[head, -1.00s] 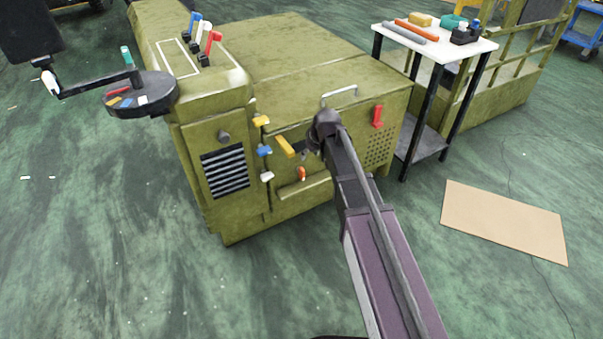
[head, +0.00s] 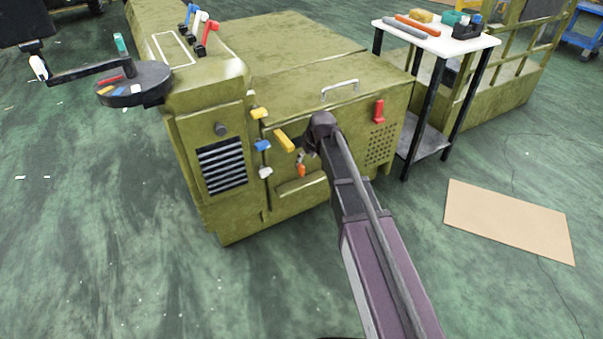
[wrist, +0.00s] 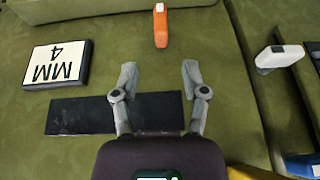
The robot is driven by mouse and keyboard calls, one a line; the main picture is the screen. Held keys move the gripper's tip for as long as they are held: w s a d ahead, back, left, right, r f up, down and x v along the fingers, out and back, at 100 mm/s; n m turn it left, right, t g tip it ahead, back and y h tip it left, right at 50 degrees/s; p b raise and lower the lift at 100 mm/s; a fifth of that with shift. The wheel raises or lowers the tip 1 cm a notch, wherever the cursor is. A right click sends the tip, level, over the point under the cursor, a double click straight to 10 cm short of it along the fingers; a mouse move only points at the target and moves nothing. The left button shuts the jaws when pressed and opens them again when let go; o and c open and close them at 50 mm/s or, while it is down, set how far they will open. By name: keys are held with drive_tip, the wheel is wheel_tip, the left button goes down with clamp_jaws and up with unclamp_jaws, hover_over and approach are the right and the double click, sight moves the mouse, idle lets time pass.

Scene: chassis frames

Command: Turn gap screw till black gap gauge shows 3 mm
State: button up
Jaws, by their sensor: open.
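In the wrist view, a black-edged gauge (wrist: 55,65) with a white face reads "4 MM", seen upside down. An orange handle with a pale tip (wrist: 160,30) stands out from the green panel beyond my fingertips; I cannot tell whether it is the gap screw. It also shows in the head view (head: 300,168). My gripper (wrist: 160,70) is open and empty, its two fingers apart, with the orange handle ahead of the gap between them. In the head view, my arm hides much of my gripper, which is near the machine's front.
A dark flat plate (wrist: 80,115) lies behind my fingers. A white knob (wrist: 280,56) is at the right, with a blue part (wrist: 300,165) and a yellow part (wrist: 250,172) lower down. A tool table (head: 390,38) stands right of the green machine (head: 310,85); cardboard (head: 510,220) lies on the floor.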

sight(302, 165)
drive_tip(key=shift+b+x, duration=3.85)
drive_tip(key=shift+x, duration=0.65)
clamp_jaws()
